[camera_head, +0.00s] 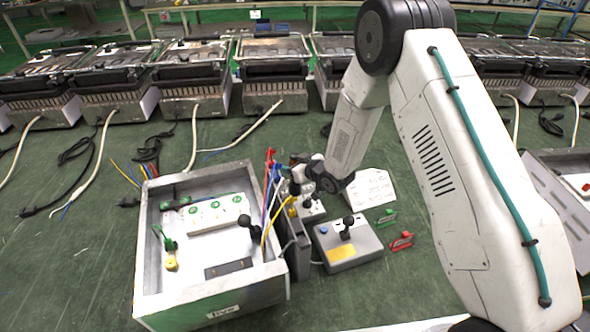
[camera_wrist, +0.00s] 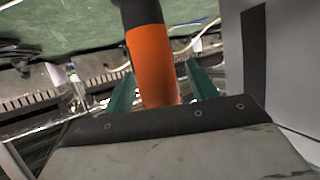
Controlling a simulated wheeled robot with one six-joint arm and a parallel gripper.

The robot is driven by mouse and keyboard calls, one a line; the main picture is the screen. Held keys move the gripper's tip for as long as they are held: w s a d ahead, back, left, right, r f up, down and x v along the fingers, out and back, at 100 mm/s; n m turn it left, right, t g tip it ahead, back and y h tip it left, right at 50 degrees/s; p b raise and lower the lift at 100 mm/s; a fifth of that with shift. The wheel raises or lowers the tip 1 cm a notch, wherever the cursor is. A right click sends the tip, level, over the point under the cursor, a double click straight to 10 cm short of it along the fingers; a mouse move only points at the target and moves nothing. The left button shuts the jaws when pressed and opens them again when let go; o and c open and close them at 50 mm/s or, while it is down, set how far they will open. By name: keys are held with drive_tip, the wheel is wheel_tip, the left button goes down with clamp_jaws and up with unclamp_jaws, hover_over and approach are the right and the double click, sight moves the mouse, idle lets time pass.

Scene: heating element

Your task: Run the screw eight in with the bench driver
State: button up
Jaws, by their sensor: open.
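My gripper (camera_wrist: 158,75) shows two green fingers in the wrist view, standing apart. An orange cylinder with a black upper part (camera_wrist: 152,62), which looks like the driver's handle, stands between them. I cannot tell whether either finger touches it. In the head view my wrist reaches down behind the right side of an open box (camera_head: 285,267), and the fingertips and the driver cannot be made out clearly there. Screw eight cannot be picked out in either view. Inside the box are a white block with green round marks (camera_head: 214,214) and a yellow-and-green part (camera_head: 168,250).
A grey control box with a black knob and yellow label (camera_head: 345,245) stands right of the open box. Several heater units line the back. Cables cross the green surface at left.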

drive_tip(key=c, duration=1.1)
drive_tip(key=shift+w, duration=0.1)
clamp_jaws()
drive_tip(key=shift+r, duration=0.1)
